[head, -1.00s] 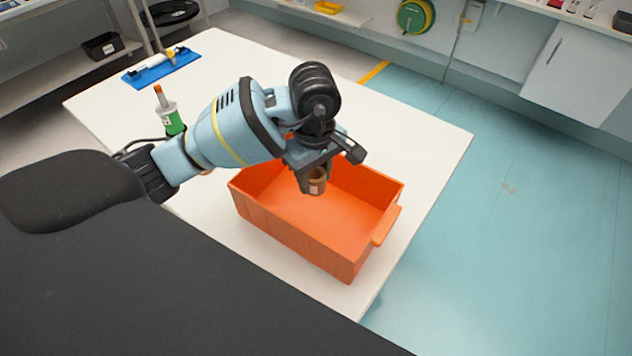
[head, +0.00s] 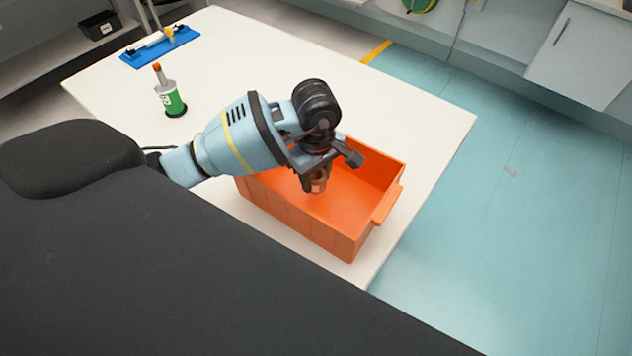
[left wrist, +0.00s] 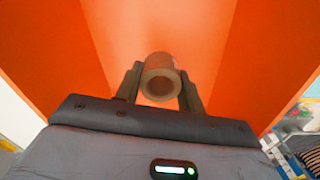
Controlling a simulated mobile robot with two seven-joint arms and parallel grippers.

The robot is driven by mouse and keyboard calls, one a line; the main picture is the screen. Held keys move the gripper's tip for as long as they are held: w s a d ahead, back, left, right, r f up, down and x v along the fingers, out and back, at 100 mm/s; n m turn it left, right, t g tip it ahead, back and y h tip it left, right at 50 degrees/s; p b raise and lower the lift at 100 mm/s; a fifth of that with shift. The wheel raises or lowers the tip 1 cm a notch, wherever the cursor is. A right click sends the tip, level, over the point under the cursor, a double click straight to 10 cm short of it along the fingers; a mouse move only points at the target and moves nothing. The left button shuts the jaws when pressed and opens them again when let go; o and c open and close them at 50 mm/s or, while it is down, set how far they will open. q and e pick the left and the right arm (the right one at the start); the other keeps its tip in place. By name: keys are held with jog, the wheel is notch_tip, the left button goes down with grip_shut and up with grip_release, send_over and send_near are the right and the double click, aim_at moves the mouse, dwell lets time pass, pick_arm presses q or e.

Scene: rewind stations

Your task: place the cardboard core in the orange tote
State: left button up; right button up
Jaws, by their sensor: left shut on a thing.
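The orange tote (head: 305,222) stands on the white table, open side up. My left gripper (head: 316,178) is over the tote and points down into it. It is shut on the cardboard core (head: 319,186), a short brown tube. In the left wrist view the core (left wrist: 160,79) sits between the two fingers of the left gripper (left wrist: 160,90), its round open end facing the camera. Orange tote walls (left wrist: 255,60) fill the background there. I cannot tell whether the core touches the tote floor. My right gripper is not in view.
The white table (head: 260,60) has clear room behind the tote. A green spool on a spindle (head: 169,98) stands at the left. A black bin (head: 100,25) is on a shelf beyond.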

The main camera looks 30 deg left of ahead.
aim_at(316, 185)
pick_arm(q)
jog(key=shift+f, duration=1.45)
jog(key=shift+f, duration=0.2)
jog(key=o, duration=0.9)
jog(key=shift+o, duration=0.2)
notch_tip(316, 185, up, 12)
jog(key=shift+r, duration=0.2)
